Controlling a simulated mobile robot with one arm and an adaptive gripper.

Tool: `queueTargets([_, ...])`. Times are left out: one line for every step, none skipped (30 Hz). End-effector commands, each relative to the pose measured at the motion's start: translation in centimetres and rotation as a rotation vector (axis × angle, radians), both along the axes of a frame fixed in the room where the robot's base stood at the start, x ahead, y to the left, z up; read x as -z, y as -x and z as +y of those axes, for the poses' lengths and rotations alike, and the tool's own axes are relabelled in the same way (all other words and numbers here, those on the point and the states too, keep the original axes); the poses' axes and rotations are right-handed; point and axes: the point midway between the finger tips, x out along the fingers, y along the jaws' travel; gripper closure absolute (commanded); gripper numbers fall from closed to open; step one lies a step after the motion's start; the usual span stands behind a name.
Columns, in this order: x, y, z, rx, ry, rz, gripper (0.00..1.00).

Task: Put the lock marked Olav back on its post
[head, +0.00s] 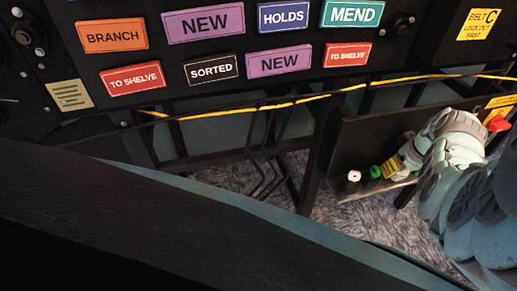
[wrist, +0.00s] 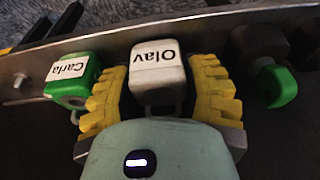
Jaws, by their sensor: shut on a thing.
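The lock marked Olav (wrist: 158,78), a whitish-grey block with its label upside down, sits between the yellow fingers of my gripper (wrist: 158,88) in the wrist view. The fingers are shut on its two sides. In the head view my gripper (head: 391,168) is low at the right, by the dark rack panel; I cannot make out the Olav lock there. A bare metal post (wrist: 20,80) sticks out at the far left in the wrist view. Whether the Olav lock touches a post is hidden by the gripper.
A green lock marked Carla (wrist: 72,78) is close beside the left finger. Another green piece (wrist: 283,88) is to the right. A metal ledge (wrist: 225,30) runs behind the locks. In the head view, a yellow cable (head: 290,103) crosses above the rack panel (head: 365,130).

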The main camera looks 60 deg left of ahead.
Motion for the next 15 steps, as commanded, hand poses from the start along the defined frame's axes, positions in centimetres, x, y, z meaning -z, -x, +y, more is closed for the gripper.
queueTargets([0.06,-0.04,-0.01,0.000,-0.001,-0.001,0.93])
queueTargets([0.10,-0.03,0.00,0.000,-0.001,-0.001,0.93])
queueTargets([0.16,-0.03,-0.01,0.000,-0.001,-0.001,0.93])
queueTargets([0.19,-0.03,-0.01,0.000,-0.001,-0.001,0.93])
queueTargets([0.23,-0.03,-0.01,0.000,-0.001,-0.001,0.93])
queueTargets([0.27,-0.04,-0.01,0.000,-0.001,-0.001,0.93])
queueTargets([0.31,-0.04,-0.01,0.000,-0.001,-0.001,0.93])
queueTargets([0.34,-0.04,-0.01,0.000,-0.001,-0.001,0.93])
queueTargets([0.27,-0.04,-0.01,0.000,-0.001,-0.001,0.93])
queueTargets([0.27,-0.04,-0.01,0.000,-0.001,-0.001,0.93])
queueTargets([0.27,-0.04,-0.02,0.000,-0.001,-0.001,0.93])
queueTargets([0.27,-0.04,-0.02,0.000,-0.001,-0.001,0.93])
queueTargets([0.27,-0.04,-0.02,0.000,0.000,-0.001,0.93])
queueTargets([0.27,-0.04,-0.02,0.000,0.000,-0.001,0.93])
queueTargets([0.26,-0.05,-0.02,0.000,-0.001,-0.001,0.45])
